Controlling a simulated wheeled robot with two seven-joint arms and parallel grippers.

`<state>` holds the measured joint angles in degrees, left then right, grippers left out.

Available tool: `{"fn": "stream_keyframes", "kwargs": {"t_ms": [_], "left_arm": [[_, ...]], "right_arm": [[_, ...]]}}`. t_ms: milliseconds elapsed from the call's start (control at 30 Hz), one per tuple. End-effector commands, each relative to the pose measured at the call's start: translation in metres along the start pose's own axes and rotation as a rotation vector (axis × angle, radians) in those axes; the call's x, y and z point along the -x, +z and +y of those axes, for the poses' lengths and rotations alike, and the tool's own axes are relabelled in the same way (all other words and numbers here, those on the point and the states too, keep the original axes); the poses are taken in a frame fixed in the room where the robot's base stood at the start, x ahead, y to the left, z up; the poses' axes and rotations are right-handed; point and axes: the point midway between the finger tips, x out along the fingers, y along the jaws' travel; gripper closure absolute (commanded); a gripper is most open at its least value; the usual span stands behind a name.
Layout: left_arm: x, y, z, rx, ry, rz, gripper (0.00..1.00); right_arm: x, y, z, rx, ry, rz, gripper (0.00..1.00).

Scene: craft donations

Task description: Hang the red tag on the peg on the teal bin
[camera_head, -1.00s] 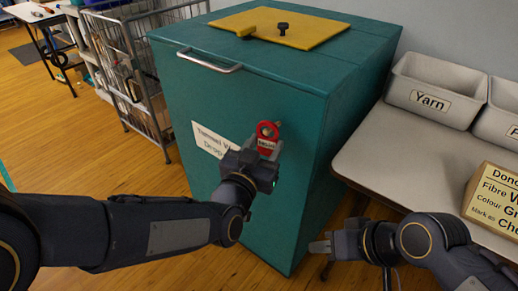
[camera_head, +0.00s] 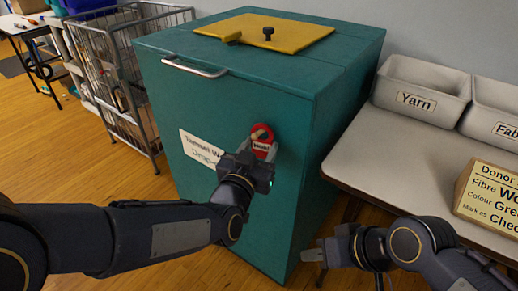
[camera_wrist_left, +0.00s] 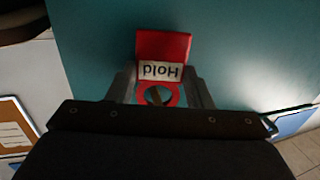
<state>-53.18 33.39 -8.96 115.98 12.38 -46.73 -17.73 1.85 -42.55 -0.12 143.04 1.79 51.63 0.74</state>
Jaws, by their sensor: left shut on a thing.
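The red tag (camera_head: 262,146), with a white label and a ring at its top, is held upright at the front of the teal bin (camera_head: 290,180). My left gripper (camera_head: 259,154) is shut on it. In the left wrist view the red tag (camera_wrist_left: 165,47) reads "Hold" upside down, between the fingers of the left gripper (camera_wrist_left: 160,90). The wooden peg (camera_head: 257,134) shows at the tag's ring in the head view. How far it passes through the ring is unclear. My right gripper (camera_head: 317,252) is low, right of the bin; its jaw opening is unclear.
A yellow lid panel (camera_head: 290,37) with a black knob lies on the bin top. A metal handle (camera_head: 195,68) and a white sign (camera_head: 200,150) are on its front. A wire cart (camera_head: 140,70) stands left. A table (camera_head: 400,150) with grey bins stands right.

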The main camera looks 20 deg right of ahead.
Motion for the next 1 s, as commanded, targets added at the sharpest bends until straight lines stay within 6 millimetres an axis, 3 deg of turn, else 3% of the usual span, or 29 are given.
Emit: {"fn": "stream_keyframes", "kwargs": {"t_ms": [233, 267, 467, 867, 1000], "left_arm": [[0.000, 0.000, 0.000, 0.000, 0.000, 0.000, 0.75], [0.000, 0.000, 0.000, 0.000, 0.000, 0.000, 0.53], [0.000, 0.000, 0.001, 0.000, 0.001, 0.000, 0.29], [0.001, 0.000, 0.003, -0.001, 0.008, 0.000, 0.29], [0.011, -0.001, 0.002, -0.001, 0.006, -0.001, 0.29]], "right_arm": [[0.000, 0.000, 0.000, 0.000, 0.000, 0.000, 0.64], [0.000, 0.000, 0.000, 0.000, 0.000, 0.000, 0.64], [0.000, 0.000, 0.000, 0.000, 0.000, 0.000, 0.64], [0.000, 0.000, 0.000, 0.000, 0.000, 0.000, 0.64], [0.002, -0.001, -0.001, 0.000, 0.000, 0.000, 0.64]]}}
